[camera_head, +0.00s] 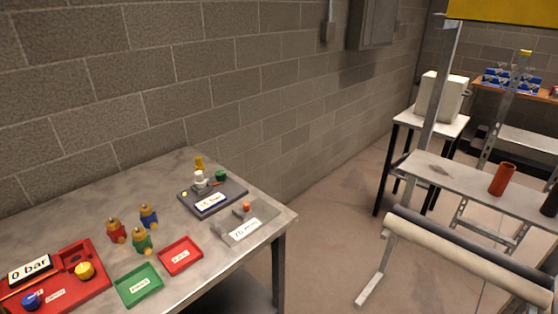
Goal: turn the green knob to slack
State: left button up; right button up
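A small green knob (221,175) sits at the back right of a dark device (232,193) on the table. The device carries a white label reading what looks like "15 bar", a white fitting (199,178) and a small red pointer beside the knob. A yellow piece (198,162) stands just behind the device. Any marking for slack is too small to read. Neither of my grippers shows in the head view.
The grey table (95,205) also holds a red panel labelled "0 bar" (95,291), several brass-topped fittings, a green tray (138,286), a red tray (180,256) and a grey block labelled "70 mm" (262,216). A block wall stands behind. Floor is open to the right before a metal frame.

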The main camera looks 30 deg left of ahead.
aim_at(221, 176)
jog(key=u, duration=1.4)
jog(key=i+l, duration=0.15)
jog(key=l, duration=0.15)
jog(key=i+l, duration=0.2)
jog(key=l, duration=0.15)
jog(key=i+l+u, duration=0.1)
jog(key=l, duration=0.2)
jog(key=i, duration=0.05)
